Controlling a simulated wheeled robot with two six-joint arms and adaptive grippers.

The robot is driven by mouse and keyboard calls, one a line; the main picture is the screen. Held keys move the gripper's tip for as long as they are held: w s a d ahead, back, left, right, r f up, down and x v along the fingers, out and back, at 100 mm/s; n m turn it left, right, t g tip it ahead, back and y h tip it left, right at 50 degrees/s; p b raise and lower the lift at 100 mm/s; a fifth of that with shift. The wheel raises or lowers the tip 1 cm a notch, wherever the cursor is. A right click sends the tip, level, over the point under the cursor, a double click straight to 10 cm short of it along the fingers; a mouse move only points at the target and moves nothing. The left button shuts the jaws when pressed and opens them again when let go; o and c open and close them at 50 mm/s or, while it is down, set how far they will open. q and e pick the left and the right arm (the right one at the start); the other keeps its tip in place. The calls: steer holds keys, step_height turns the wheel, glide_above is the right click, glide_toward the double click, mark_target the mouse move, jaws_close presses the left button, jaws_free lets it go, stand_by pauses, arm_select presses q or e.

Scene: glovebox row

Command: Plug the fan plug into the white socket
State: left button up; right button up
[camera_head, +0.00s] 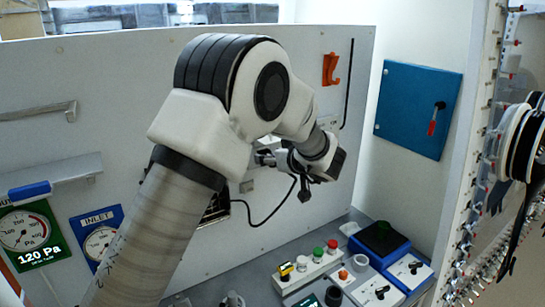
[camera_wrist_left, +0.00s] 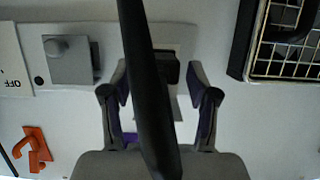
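My left arm reaches in from the lower left in the head view, its gripper (camera_head: 266,158) close to the white wall panel. The black cable (camera_wrist_left: 146,80) crosses in front and hides part of the plug. In the head view the cable (camera_head: 268,219) hangs from the wrist toward the fan grille. A pale plate (camera_wrist_left: 110,35) lies behind the plug; the white socket's opening cannot be made out.
A dark grille (camera_wrist_left: 285,62) and a grey square box (camera_wrist_left: 70,60) flank the plug. An orange hook (camera_head: 330,68) is on the panel. A control console (camera_head: 310,270), a blue cabinet (camera_head: 417,107) and gauges (camera_head: 27,232) stand around.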

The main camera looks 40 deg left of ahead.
arm_select(q)
steer(key=v, duration=1.1)
steer(key=shift+d, duration=0.35)
steer(key=shift+s+d+r, duration=0.15)
steer(key=shift+s, duration=0.05)
